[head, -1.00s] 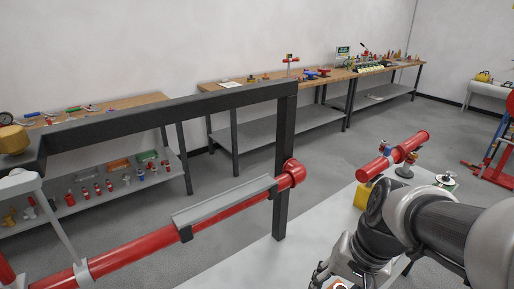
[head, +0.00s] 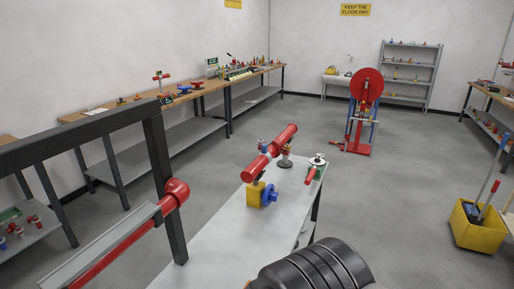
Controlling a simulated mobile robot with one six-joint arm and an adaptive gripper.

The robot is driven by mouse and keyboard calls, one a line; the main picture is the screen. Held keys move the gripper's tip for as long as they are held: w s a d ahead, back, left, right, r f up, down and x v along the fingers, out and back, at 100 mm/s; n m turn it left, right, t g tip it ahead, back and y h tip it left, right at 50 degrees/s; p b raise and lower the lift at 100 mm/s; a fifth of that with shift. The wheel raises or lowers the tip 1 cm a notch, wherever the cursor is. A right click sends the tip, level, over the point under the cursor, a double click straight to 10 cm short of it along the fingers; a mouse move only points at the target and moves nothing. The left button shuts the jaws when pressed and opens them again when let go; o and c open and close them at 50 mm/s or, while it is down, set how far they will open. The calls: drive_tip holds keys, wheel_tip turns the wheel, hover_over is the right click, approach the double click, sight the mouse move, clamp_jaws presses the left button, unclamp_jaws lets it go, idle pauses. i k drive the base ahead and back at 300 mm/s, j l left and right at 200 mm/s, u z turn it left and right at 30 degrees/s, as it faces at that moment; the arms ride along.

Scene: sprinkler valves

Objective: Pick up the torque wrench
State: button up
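I cannot make out a torque wrench in this view; the tools on the far benches are too small to tell apart. A dark ribbed link of my arm shows at the bottom centre. My gripper is out of view, so its state does not show.
A pale table (head: 215,232) ahead bears a red pipe (head: 270,152) on stands, a yellow block with a blue handwheel (head: 269,195) and a small valve (head: 317,168). A black frame (head: 165,180) with red pipe stands left. Wooden benches (head: 130,108) line the left wall. A yellow bucket (head: 478,230) stands right.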

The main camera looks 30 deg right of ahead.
sight(310, 177)
drive_tip(key=z, duration=1.3)
drive_tip(key=u, duration=0.3)
drive_tip(key=i+l+u, duration=0.95)
drive_tip(key=i+l, duration=0.3)
drive_tip(key=l, duration=0.3)
drive_tip(key=i+l, duration=0.25)
drive_tip(key=l, duration=0.15)
drive_tip(key=i+l, duration=0.2)
drive_tip(key=l, duration=0.2)
drive_tip(key=i+l, duration=0.25)
drive_tip(key=l, duration=0.2)
drive_tip(key=i+l, duration=0.25)
drive_tip(key=l, duration=0.15)
